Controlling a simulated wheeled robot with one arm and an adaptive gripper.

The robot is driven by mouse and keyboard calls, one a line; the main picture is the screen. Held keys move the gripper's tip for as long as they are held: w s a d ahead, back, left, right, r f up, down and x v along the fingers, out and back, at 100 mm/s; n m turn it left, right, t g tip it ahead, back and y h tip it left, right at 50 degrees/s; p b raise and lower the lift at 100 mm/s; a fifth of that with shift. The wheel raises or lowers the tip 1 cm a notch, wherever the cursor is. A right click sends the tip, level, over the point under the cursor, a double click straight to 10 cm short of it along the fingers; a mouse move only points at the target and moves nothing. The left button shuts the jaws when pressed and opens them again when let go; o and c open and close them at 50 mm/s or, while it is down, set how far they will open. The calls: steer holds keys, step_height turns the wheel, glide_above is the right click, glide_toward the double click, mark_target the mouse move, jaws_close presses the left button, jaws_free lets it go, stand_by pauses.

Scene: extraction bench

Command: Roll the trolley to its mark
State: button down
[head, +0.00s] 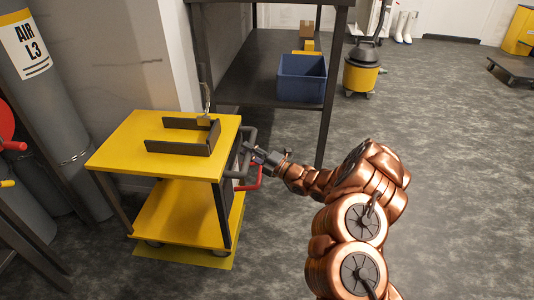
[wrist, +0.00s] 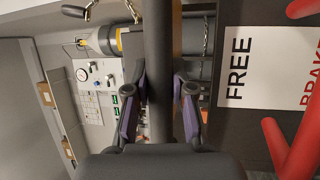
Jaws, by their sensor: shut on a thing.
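The yellow trolley (head: 137,150) stands upright at left, with two shelves, dark posts and a dark rail bracket on top. A yellow patch (head: 222,262) on the floor shows under the trolley and past its front and right edges; the rest is hidden. My gripper (head: 250,152) is at the dark handle on the trolley's right end. In the wrist view, the two fingers (wrist: 160,108) are shut on the dark handle bar (wrist: 158,50), which passes between their purple pads. A red lever (head: 250,181) sits below the handle; it also shows beside a FREE/BRAKE label (wrist: 262,68).
A grey gas cylinder (head: 45,85) marked AIR L3 and a wall stand close left. A dark rack with a blue bin (head: 302,77) is behind the trolley. A yellow vacuum (head: 361,75) stands beyond.

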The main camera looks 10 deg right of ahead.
steer(key=shift+w+a, duration=0.2)
steer(key=shift+a, duration=0.45)
steer(key=shift+w+a, duration=0.2)
steer(key=shift+a, duration=0.5)
steer(key=c, duration=1.2)
jaws_free()
steer(key=shift+a, duration=0.1)
steer(key=shift+o, duration=1.2)
steer(key=shift+d, duration=0.2)
steer(key=v, duration=1.2)
